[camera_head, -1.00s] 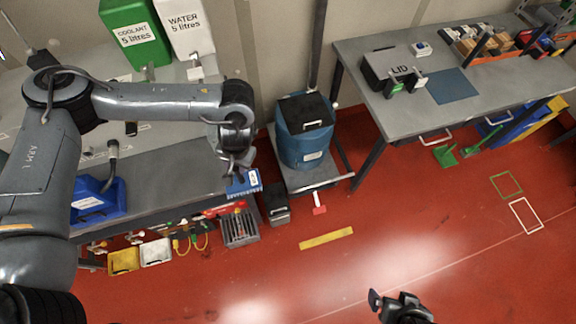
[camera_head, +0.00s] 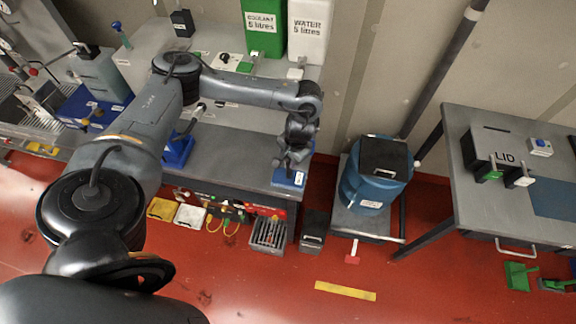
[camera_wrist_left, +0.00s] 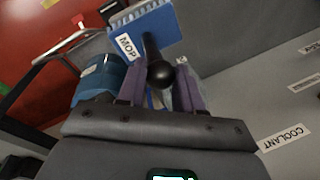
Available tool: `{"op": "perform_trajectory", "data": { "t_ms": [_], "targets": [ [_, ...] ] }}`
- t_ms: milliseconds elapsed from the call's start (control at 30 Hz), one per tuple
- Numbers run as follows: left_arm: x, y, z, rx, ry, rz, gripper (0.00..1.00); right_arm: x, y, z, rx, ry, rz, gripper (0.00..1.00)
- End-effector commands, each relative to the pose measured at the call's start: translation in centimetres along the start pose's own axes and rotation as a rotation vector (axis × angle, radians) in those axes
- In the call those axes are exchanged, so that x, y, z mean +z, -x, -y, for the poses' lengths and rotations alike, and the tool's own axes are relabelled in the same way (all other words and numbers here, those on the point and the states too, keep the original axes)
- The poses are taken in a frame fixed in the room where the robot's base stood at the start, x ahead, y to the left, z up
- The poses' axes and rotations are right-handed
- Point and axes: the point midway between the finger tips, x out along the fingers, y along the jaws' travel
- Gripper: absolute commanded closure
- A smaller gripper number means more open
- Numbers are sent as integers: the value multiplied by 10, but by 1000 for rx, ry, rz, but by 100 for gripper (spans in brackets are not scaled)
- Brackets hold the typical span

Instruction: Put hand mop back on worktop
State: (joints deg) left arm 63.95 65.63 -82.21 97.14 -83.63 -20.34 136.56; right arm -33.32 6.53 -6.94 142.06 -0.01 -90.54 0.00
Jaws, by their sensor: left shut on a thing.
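The hand mop (camera_wrist_left: 147,30) has a blue head with a "MOP" label and a dark handle with a round knob. In the left wrist view my left gripper (camera_wrist_left: 165,95) is shut on it, with the fingers on either side of the handle. In the head view my left gripper (camera_head: 293,160) hangs at the right end of the worktop (camera_head: 235,155), with the blue mop head (camera_head: 289,178) just below it. The mop is over the worktop's front right corner; whether it touches the surface cannot be told. My right gripper is not in view.
Coolant (camera_head: 264,28) and water (camera_head: 308,30) containers stand at the worktop's back. A blue holder (camera_head: 177,150) is left of the gripper. A blue drum (camera_head: 375,178) on a trolley stands right of the worktop, near another bench (camera_head: 470,205). Tools hang along the worktop's front.

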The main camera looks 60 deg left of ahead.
Motion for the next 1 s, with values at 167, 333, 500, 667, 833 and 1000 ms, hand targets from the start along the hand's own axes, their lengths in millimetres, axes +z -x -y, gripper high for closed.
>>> {"op": "perform_trajectory", "data": {
  "t_ms": [167,333,500,667,833,1000],
  "targets": [
    [-6,-14,12,0,1,0,93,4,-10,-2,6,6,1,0],
    [-8,-18,15,0,-1,1,93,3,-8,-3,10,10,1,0],
    [-7,-38,10,-1,-1,2,93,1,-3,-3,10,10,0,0],
    [-8,-51,7,0,-1,1,93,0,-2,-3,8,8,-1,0],
    [-8,-53,7,1,-1,0,93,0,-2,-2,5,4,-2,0],
    [-8,-54,7,1,-1,0,93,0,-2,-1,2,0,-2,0]
  ]
}}
